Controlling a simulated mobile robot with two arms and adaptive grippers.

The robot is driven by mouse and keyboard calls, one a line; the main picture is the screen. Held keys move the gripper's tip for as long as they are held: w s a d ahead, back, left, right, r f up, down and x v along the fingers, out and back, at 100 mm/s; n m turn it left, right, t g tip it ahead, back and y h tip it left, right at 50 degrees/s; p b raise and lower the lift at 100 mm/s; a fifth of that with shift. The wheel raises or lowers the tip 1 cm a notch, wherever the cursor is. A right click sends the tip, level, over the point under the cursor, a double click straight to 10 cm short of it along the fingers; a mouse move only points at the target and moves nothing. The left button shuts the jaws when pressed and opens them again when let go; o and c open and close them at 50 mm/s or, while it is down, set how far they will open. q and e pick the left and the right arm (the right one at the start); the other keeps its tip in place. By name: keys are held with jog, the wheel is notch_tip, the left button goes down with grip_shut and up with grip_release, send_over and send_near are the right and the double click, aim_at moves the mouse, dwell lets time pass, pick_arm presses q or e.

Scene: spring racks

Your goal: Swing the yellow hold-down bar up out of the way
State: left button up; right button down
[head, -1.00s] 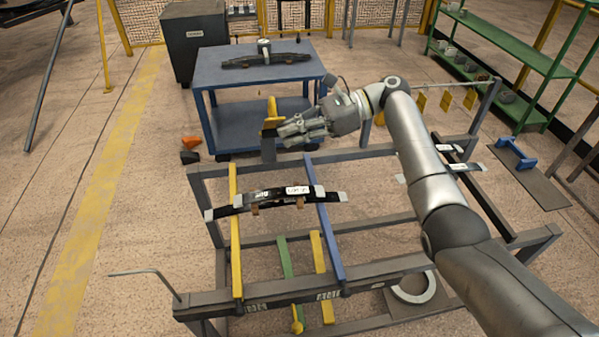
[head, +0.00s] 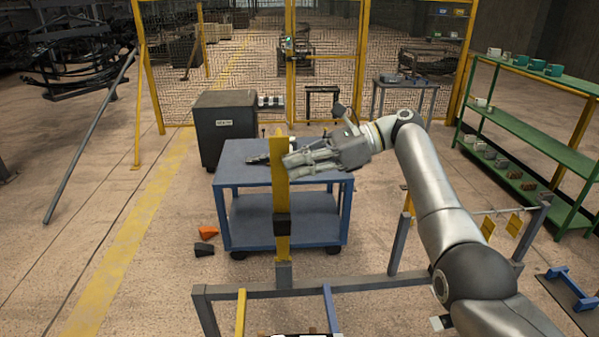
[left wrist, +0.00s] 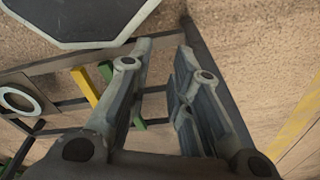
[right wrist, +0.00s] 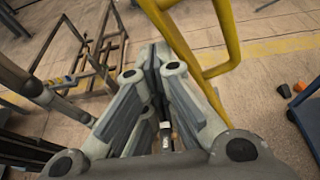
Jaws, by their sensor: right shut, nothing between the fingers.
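The yellow hold-down bar (head: 282,235) stands upright in the head view, above a grey post on the rack's far beam (head: 350,285). A dark band crosses its middle. My right gripper (head: 288,162) is shut and empty, its fingertips right by the bar's upper part; I cannot tell whether they touch. In the right wrist view the closed fingers (right wrist: 157,62) are close to yellow bars (right wrist: 180,40). My left gripper (left wrist: 160,50) is open and empty in its wrist view, over the rack, and is outside the head view. The leaf spring on the rack is almost wholly cut off at the bottom.
A blue cart (head: 285,218) with a dark part on top stands behind the rack. Orange and black pieces (head: 206,240) lie on the floor left of it. A green shelf (head: 530,130) stands at right, a grey cabinet (head: 226,130) at back left.

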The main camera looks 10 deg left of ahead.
jog(key=shift+w+r, duration=0.1)
jog(key=shift+r, duration=0.05)
jog(key=v, duration=1.1)
jog(key=shift+d+r, duration=0.2)
jog(key=shift+d, duration=0.15)
